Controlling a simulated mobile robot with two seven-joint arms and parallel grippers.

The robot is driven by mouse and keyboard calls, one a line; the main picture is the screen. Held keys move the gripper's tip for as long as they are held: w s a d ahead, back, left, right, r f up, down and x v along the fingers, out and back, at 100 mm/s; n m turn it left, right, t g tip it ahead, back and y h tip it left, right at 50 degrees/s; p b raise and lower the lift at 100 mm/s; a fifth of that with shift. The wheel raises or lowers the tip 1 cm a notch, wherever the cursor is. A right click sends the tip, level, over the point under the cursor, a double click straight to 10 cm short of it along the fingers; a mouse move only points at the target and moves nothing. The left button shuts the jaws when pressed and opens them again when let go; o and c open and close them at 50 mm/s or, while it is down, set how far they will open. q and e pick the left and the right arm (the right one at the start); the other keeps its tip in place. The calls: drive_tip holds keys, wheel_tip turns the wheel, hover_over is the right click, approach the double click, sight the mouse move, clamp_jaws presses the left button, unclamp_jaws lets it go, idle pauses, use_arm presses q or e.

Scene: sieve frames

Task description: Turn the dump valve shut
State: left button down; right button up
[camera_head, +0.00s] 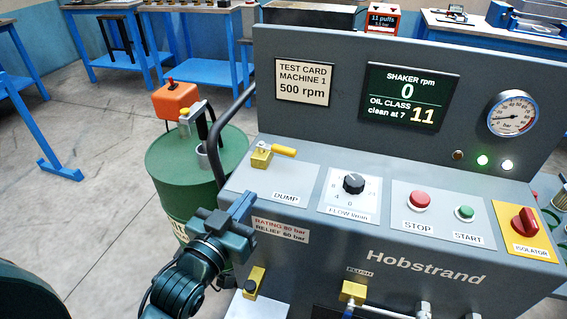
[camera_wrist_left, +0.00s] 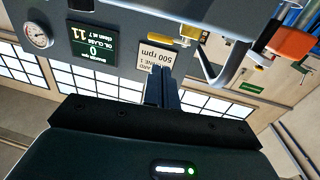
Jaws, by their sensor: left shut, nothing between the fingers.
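The dump valve (camera_head: 262,156) is a small brass body with a yellow lever (camera_head: 284,151) on the panel's left end, above the DUMP label (camera_head: 285,197). Its lever points to the right, along the panel. My left gripper (camera_head: 242,204) is shut and empty, in front of and below the valve, near the panel's front edge and apart from the lever. In the left wrist view, which is upside down, the valve (camera_wrist_left: 190,33) shows at the top, beyond the shut fingers (camera_wrist_left: 162,88). My right gripper is not in view.
A grey handrail (camera_head: 232,115) bends up just left of the valve, beside a green drum (camera_head: 170,165). The flow knob (camera_head: 353,183), red STOP button (camera_head: 420,200) and green START button (camera_head: 465,213) lie to the right. Another yellow valve (camera_head: 254,280) sits below on the front.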

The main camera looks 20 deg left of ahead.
sight(284, 151)
use_arm(q)
drive_tip(key=w, duration=0.4)
drive_tip(key=w+d, duration=0.1)
drive_tip(key=w, duration=0.4)
drive_tip(key=w+d, duration=0.1)
drive_tip(key=w, duration=0.3)
drive_tip(key=shift+w+d, duration=0.15)
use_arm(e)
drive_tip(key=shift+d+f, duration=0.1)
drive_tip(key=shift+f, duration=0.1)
use_arm(q)
drive_tip(key=shift+w, duration=0.1)
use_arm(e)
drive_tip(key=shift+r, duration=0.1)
use_arm(q)
drive_tip(key=shift+w+d+r+p, duration=0.15)
drive_tip(key=shift+w+r+p, duration=0.1)
drive_tip(key=shift+w+p, duration=0.25)
drive_tip(key=shift+s, duration=0.15)
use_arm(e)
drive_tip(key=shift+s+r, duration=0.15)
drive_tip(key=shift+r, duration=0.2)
use_arm(q)
drive_tip(key=shift+r, duration=0.1)
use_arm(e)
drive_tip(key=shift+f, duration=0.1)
use_arm(q)
drive_tip(key=shift+s, duration=0.1)
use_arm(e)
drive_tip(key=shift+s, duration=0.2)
